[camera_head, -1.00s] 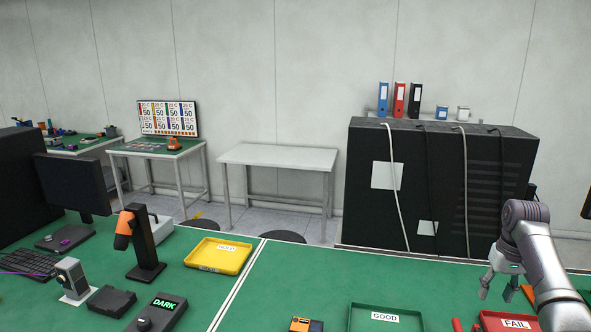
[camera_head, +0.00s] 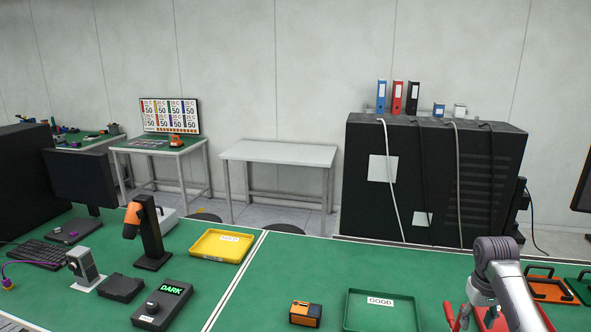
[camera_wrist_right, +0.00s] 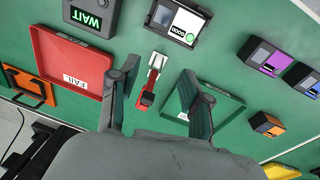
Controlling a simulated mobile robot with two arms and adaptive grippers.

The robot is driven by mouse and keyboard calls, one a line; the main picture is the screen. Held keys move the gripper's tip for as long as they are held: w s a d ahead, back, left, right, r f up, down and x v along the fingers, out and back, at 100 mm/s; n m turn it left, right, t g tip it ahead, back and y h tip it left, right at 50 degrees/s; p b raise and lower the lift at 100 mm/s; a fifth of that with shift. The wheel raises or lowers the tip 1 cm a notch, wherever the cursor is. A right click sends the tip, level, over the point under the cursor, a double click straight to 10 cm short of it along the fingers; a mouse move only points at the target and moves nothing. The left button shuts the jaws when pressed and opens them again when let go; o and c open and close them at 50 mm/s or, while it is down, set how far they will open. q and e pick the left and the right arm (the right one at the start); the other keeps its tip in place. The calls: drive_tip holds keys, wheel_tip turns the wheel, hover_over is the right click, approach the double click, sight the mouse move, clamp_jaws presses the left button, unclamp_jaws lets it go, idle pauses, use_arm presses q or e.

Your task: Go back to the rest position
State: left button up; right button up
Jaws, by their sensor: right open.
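Beyond the fingers lies a small red-handled tool (camera_wrist_right: 147,98) on the green table. The FAIL tray (camera_wrist_right: 70,60) is left of the fingers there, and the green GOOD tray (camera_wrist_right: 222,88) is right of them, partly behind one finger. My left gripper is not in view.
The GOOD tray (camera_head: 383,312) and an orange-black device (camera_head: 306,313) are on the green bench. A yellow tray (camera_head: 221,245), a scanner stand (camera_head: 150,235) and a DARK box (camera_head: 163,303) are at left. Orange (camera_head: 549,287) and green holders are at right.

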drive_tip(key=s+a+f+n+t, duration=0.1)
drive_tip(key=s+a+f+n, duration=0.2)
drive_tip(key=s+a+f, duration=1.3)
drive_tip(key=s+a+r+t+y, duration=0.1)
drive_tip(key=s+a+r, duration=0.3)
drive_tip(key=s, duration=0.6)
drive_tip(key=s+a+r+t, duration=0.1)
drive_tip(key=s+a+r, duration=0.2)
drive_tip(key=s, duration=0.7)
wheel_tip(320, 180, down, 32)
drive_tip(key=s+r+g+b, duration=0.1)
drive_tip(key=b, duration=0.6)
use_arm(q)
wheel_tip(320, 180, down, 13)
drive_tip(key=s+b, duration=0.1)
drive_tip(key=b, duration=0.5)
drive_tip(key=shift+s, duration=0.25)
use_arm(e)
drive_tip(key=s+d+f, duration=0.1)
drive_tip(key=s+f, duration=0.7)
drive_tip(key=f, duration=0.4)
drive_tip(key=s+d+f+g, duration=0.1)
drive_tip(key=s+f, duration=0.8)
drive_tip(key=f, duration=0.3)
drive_tip(key=shift+d+n+g, duration=0.3)
drive_tip(key=shift+d+n, duration=0.05)
drive_tip(key=shift+n, duration=0.05)
